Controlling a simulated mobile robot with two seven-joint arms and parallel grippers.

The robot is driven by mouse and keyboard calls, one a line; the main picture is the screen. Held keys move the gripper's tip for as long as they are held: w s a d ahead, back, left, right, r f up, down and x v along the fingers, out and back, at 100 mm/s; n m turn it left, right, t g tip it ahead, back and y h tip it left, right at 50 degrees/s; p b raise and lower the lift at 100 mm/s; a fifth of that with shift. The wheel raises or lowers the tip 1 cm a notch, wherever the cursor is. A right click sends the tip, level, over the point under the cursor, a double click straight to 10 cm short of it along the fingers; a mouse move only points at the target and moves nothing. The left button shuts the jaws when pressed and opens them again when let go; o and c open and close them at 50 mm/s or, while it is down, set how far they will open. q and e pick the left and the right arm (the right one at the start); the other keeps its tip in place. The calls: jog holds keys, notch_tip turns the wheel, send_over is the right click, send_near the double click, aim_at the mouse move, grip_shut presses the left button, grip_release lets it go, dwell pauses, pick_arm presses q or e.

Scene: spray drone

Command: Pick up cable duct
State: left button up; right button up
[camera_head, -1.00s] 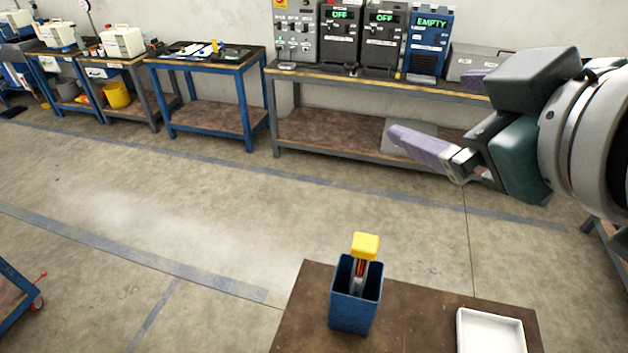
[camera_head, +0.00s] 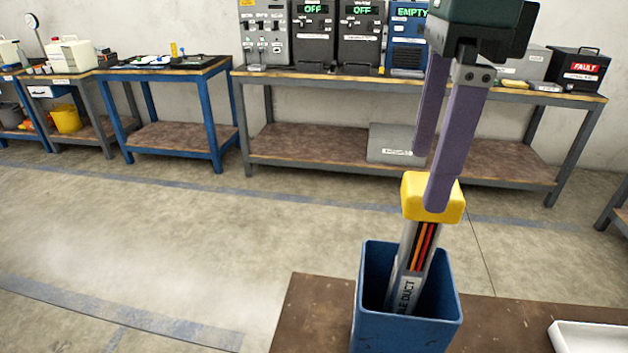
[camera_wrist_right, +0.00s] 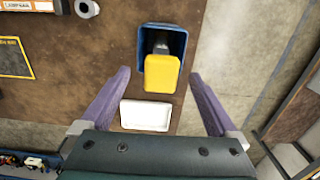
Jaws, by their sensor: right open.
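The cable duct (camera_head: 410,265) stands a little tilted in a blue open-topped bin (camera_head: 405,334). It is a grey piece with red and orange stripes, partly readable lettering and a yellow cap (camera_head: 415,190). Its lower end is hidden in the bin. My right gripper (camera_head: 433,180) is open, with purple fingers pointing down at the cap. The near finger overlaps the cap in the head view. In the right wrist view, the yellow cap (camera_wrist_right: 162,73) lies between the spread fingers, with gaps on both sides. My left gripper is out of view.
The bin stands on a brown tabletop (camera_head: 310,315). A white tray (camera_head: 590,338) lies to its right; the wrist view also shows this tray (camera_wrist_right: 147,115). Benches with control boxes line the back wall, with open floor between.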

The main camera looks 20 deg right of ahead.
aim_at(419, 238)
jog(key=shift+w+d+f+h, duration=0.1)
jog(key=shift+d+f+h, duration=0.2)
jog(key=shift+d+f, duration=0.2)
jog(key=f, duration=0.3)
jog(key=shift+s+a+f, duration=0.15)
jog(key=shift+s+f, duration=0.05)
jog(key=shift+f, duration=0.1)
notch_tip(419, 238, down, 5)
jog(key=shift+s+f+p, duration=0.1)
jog(key=shift+f+p, duration=0.05)
jog(key=shift+p, duration=0.7)
jog(key=shift+f, duration=0.4)
grip_shut()
jog(key=shift+r, duration=0.1)
